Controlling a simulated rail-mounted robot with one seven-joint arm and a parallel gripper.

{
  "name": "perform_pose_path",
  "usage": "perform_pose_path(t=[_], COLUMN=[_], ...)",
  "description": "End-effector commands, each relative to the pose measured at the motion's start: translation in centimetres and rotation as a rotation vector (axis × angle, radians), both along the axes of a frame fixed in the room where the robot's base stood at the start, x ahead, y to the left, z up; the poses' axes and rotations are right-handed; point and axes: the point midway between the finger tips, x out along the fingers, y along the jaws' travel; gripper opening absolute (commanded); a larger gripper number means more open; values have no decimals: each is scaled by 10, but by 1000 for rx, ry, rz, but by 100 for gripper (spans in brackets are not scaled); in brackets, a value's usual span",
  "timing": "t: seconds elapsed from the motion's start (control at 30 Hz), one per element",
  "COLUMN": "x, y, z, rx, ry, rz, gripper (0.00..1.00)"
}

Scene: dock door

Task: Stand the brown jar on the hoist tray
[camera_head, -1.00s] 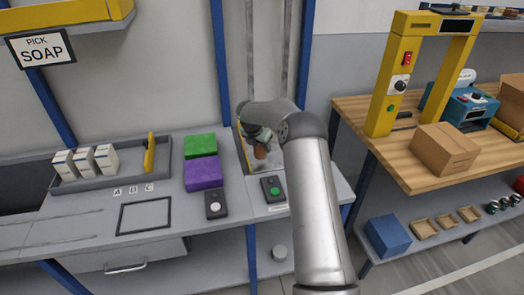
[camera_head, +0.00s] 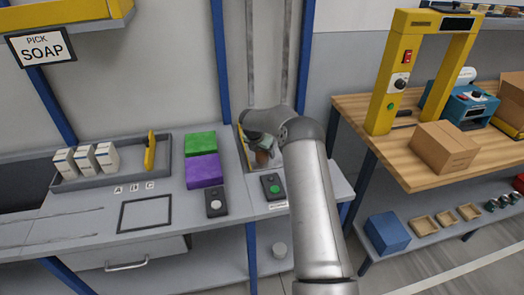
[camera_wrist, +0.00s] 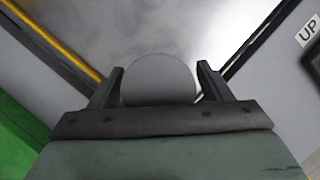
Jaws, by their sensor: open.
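The brown jar (camera_head: 262,157) shows partly under my wrist in the head view, at the hoist tray (camera_head: 243,150). In the wrist view its round grey top (camera_wrist: 158,82) sits between the two fingers of my gripper (camera_wrist: 161,68). The fingers are apart, with a thin gap showing at the right finger. The hoist tray's smooth grey floor (camera_wrist: 190,30) shows beyond the jar, with a yellow edge at left and a dark edge at right. The jar's base is hidden in the wrist view, so contact with the tray is hard to tell.
Green (camera_head: 200,143) and purple (camera_head: 203,170) blocks stand left of the tray. Button boxes with a white button (camera_head: 216,204) and a green button (camera_head: 275,188) lie in front. Vertical hoist rails (camera_head: 270,60) rise behind. A wooden bench (camera_head: 375,135) stands to the right.

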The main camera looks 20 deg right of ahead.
Motion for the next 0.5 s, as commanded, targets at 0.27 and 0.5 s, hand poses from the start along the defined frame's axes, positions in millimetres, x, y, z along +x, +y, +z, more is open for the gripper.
perform_pose_path(t=[0.27,0.5], x=[-3,-16], y=[6,21], z=[20,68], rx=[-2,-1], ry=[-3,-3], rz=[2,1], gripper=[72,72])
